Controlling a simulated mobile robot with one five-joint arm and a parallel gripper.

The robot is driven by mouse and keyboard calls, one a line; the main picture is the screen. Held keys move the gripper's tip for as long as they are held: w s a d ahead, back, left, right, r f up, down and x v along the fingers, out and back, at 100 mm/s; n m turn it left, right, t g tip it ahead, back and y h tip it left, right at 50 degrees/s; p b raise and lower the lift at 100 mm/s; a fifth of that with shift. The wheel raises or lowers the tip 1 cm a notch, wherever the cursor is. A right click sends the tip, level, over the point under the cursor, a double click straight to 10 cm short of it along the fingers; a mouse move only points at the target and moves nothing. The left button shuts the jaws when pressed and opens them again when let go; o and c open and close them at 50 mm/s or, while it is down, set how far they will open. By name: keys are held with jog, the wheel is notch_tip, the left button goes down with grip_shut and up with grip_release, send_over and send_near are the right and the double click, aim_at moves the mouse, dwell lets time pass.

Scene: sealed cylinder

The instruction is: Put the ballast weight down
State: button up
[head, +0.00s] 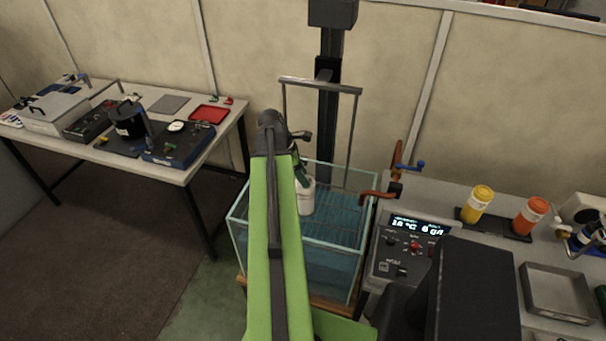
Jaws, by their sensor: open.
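My gripper (301,174) hangs past the end of my green arm, over the glass water tank (338,243). Its jaws are small and dark here, partly hidden by the arm, and read as open. A white cylinder (306,198) stands upright or hangs in the tank, directly below the jaws. I cannot tell whether the jaws touch its top. I cannot make out a ballast weight for certain; anything just behind my arm is hidden.
A metal lift frame (320,84) rises over the tank. A control box (411,248), a yellow bottle (477,205), an orange bottle (530,217) and an empty metal tray (557,292) are on the right bench. The left table (179,178) holds tools, a red tray (209,115) and a grey mat (169,105).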

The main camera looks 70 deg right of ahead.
jog(key=p+v, duration=1.1)
jog(key=v, duration=0.1)
jog(key=shift+r, duration=0.4)
jog(key=shift+w, duration=0.1)
jog(key=w+a+f+m+t, duration=0.1)
jog(key=w+a+m+t, duration=0.2)
jog(key=w+a, duration=2.1)
jog(key=w+a+m+y, duration=0.1)
jog(key=w+a, duration=0.2)
jog(key=a, duration=1.2)
jog(key=w+a+m+y, duration=0.1)
jog(key=w+a, duration=0.2)
jog(key=a, duration=1.2)
jog(key=shift+w+a+f+m+t, duration=0.15)
jog(key=shift+a+f+m+t, duration=0.1)
jog(key=shift+f+m+t, duration=0.15)
